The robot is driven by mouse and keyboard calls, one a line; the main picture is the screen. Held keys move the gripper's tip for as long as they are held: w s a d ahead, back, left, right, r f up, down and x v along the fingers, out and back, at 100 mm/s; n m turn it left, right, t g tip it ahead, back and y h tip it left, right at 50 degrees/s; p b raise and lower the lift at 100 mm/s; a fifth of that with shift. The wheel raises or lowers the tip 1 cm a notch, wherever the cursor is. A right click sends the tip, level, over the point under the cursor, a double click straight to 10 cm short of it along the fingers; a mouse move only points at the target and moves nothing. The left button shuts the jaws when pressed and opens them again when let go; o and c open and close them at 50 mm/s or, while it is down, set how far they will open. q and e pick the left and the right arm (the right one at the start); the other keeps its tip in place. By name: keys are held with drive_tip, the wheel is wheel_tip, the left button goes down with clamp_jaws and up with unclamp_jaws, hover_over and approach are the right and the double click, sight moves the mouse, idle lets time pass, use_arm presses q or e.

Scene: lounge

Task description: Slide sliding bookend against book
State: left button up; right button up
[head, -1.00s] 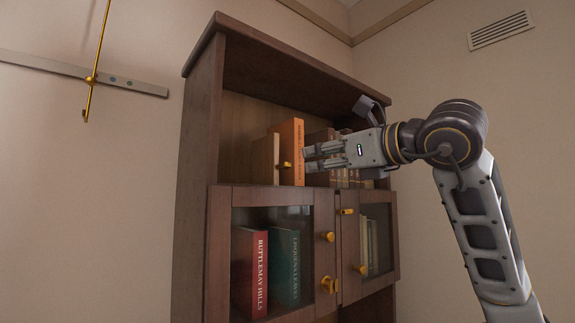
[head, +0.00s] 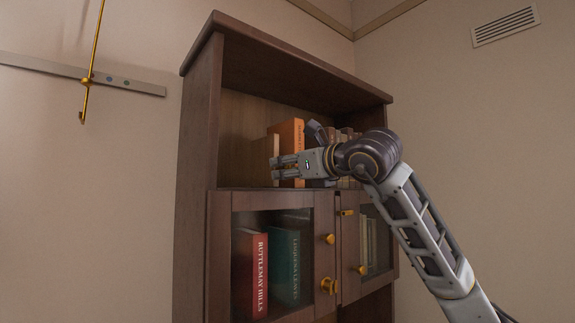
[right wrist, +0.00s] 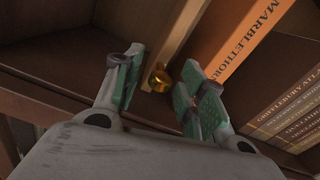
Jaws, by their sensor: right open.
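The sliding bookend, a light wooden panel (head: 273,147), stands upright on the open upper shelf, left of the orange book (head: 291,136). In the right wrist view its gold knob (right wrist: 160,79) lies between my fingertips, near the panel's lower front edge (right wrist: 168,43). The orange book (right wrist: 240,42) is right of it there. I cannot tell whether panel and book touch. My right gripper (head: 274,168) is open in front of the bookend; its fingers also show in the right wrist view (right wrist: 160,82). It hides the panel's lower part in the head view. My left gripper is out of view.
Several brown books (right wrist: 285,105) stand right of the orange one. Below the shelf are glass cabinet doors with gold knobs (head: 329,285). The shelf left of the bookend is bare (head: 238,150). The cabinet side (head: 200,120) bounds it.

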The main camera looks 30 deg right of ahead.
drive_tip(key=shift+w, duration=0.2)
clamp_jaws()
drive_tip(key=shift+d, duration=0.1)
